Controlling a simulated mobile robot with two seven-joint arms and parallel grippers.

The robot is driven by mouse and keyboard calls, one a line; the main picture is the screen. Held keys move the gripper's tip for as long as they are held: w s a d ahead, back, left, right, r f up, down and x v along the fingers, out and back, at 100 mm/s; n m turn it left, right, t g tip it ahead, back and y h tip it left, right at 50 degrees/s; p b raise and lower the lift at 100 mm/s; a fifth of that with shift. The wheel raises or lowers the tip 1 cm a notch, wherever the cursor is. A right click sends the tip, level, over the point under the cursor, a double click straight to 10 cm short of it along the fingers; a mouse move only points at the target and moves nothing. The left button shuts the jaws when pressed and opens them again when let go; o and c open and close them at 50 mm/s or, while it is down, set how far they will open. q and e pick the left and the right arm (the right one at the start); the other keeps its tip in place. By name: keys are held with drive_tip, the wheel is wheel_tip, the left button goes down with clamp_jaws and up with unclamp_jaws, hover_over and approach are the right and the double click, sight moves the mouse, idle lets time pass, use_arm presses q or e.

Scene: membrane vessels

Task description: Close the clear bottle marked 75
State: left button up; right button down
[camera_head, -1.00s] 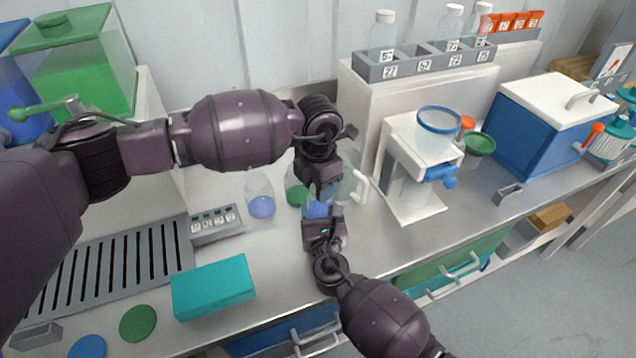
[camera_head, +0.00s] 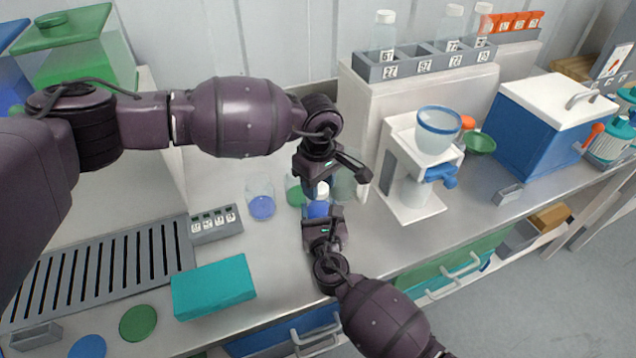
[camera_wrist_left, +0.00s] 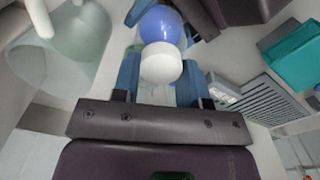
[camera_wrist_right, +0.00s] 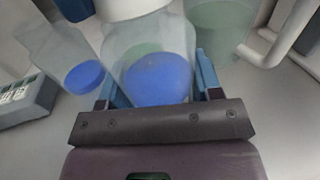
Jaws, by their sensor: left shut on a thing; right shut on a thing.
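A clear bottle (camera_head: 317,210) with blue contents is upright above the bench, its number not visible. It also shows in the right wrist view (camera_wrist_right: 157,78). My right gripper (camera_head: 323,217) is shut on its body from the front. A white cap (camera_head: 322,188) is at the bottle's mouth and fills the space between the left fingers in the left wrist view (camera_wrist_left: 160,65). My left gripper (camera_head: 324,178) is shut on this cap from above. The cap looks in line with the bottle; whether its thread is engaged cannot be told.
A glass vessel with blue contents (camera_head: 261,205) stands to the left, and a green-bottomed vessel (camera_head: 295,193) is close behind the held bottle. A clear handled jug (camera_head: 345,185) stands just right of it. A white filter stand (camera_head: 408,205) is further right.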

use_arm(q)
drive_tip(key=m, duration=0.5)
drive_tip(key=shift+w+d+m, duration=0.1)
drive_tip(key=shift+m, duration=0.3)
drive_tip(key=m, duration=0.8)
drive_tip(key=shift+d, duration=0.1)
drive_tip(key=m, duration=0.5)
drive_tip(key=o, duration=1)
wheel_tip(320, 180, up, 12)
